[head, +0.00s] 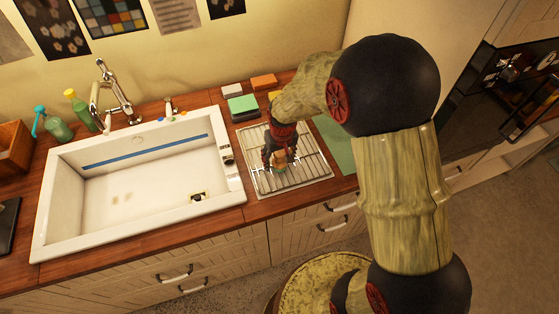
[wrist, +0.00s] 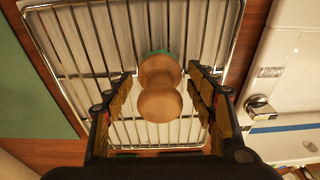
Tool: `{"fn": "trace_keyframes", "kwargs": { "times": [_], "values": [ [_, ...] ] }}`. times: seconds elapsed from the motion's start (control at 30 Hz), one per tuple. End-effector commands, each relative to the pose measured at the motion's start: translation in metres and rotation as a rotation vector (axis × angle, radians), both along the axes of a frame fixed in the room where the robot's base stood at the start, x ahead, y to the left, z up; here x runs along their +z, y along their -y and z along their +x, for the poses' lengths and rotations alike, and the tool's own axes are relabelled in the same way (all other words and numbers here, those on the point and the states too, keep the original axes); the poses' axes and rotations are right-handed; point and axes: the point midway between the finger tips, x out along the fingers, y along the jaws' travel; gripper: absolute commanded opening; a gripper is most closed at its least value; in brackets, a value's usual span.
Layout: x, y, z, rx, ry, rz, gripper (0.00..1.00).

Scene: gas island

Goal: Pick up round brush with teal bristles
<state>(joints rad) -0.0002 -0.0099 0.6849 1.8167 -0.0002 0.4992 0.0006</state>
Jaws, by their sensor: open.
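The round brush (wrist: 159,88) shows in the wrist view as a round wooden handle seen from above, with a sliver of teal bristles at its far edge. It is on the wire drying rack (wrist: 210,30). My gripper (wrist: 162,90) is open, with one finger on each side of the wooden handle. Gaps show between the handle and both fingers. In the head view my gripper (head: 280,150) points down over the rack (head: 316,172), and the brush (head: 281,167) is mostly hidden behind the fingers.
The white sink (head: 150,185) lies left of the rack. Several sponges, including a green one (head: 243,106), are behind it. A green mat (head: 336,145) lies to its right. Soap bottles (head: 58,127) and a faucet (head: 115,95) stand at the back left.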

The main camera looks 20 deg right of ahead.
Motion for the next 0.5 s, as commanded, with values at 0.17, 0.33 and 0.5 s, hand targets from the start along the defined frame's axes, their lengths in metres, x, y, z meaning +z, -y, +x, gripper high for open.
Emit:
{"fn": "trace_keyframes", "kwargs": {
  "times": [0.17,0.33,0.5],
  "values": [
    [0.0002,0.0,-0.0001,0.0,0.0,0.0,0.47],
    [0.0003,0.0,-0.0002,0.0,-0.001,0.0,0.37],
    [0.0003,0.0,-0.0002,0.0,-0.001,0.0,0.28]
  ]
}}
